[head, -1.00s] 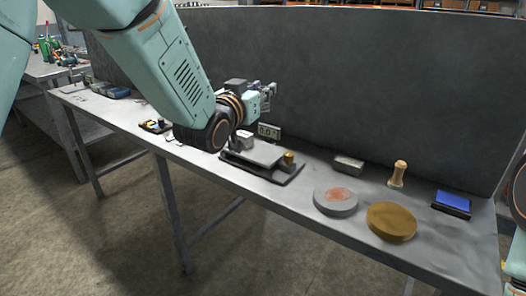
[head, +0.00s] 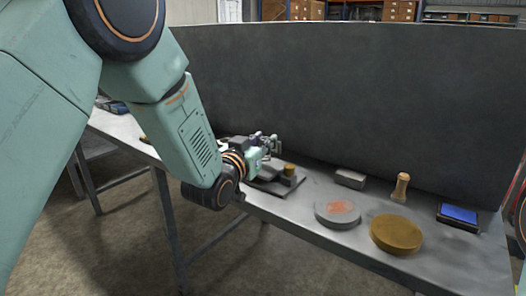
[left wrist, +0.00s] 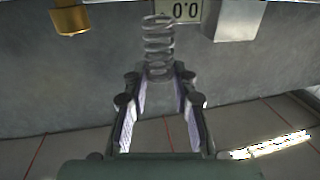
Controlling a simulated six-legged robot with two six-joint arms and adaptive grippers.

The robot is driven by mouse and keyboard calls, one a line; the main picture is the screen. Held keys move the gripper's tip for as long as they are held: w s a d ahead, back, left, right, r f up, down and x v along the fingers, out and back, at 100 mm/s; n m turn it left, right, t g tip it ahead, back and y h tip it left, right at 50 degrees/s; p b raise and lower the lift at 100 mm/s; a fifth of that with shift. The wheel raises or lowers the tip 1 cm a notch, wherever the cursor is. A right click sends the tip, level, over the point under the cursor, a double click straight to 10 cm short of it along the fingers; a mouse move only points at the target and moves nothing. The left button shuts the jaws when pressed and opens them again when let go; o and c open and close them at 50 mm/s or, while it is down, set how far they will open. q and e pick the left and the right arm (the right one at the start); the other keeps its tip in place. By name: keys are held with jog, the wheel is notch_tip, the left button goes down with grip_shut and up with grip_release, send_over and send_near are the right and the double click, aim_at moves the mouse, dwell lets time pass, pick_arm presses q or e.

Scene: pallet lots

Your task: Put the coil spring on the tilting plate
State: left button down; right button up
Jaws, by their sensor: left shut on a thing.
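The coil spring (left wrist: 158,45) is a grey wire helix in the left wrist view. Its lower end sits between the fingertips of my left gripper (left wrist: 159,80), which is shut on it. In the head view the left gripper (head: 270,146) is over the back part of the bench, and I cannot make out the spring there. Behind and below it is a dark-based device (head: 292,187) with a grey plate (head: 266,172), which appears to be the tilting plate; the gripper and arm hide much of it. A brass piece (head: 290,169) stands at its right end. My right gripper is not in view.
Right along the bench are a grey block (head: 350,178), a grey disc with a red patch (head: 337,213), an ochre disc (head: 396,233), a wooden-handled piece (head: 400,187) and a blue pad (head: 458,214). A dark panel (head: 350,90) stands behind. A 0.0 display (left wrist: 180,10) shows.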

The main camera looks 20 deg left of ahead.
pick_arm(q)
jog(key=shift+w+f, duration=0.1)
jog(key=shift+f, duration=0.55)
jog(key=shift+w, duration=0.15)
jog(key=shift+s+f, duration=0.15)
jog(key=shift+s, duration=0.05)
jog(key=c, duration=1.3)
grip_release()
jog(key=shift+w+f, duration=0.15)
jog(key=shift+o, duration=1.1)
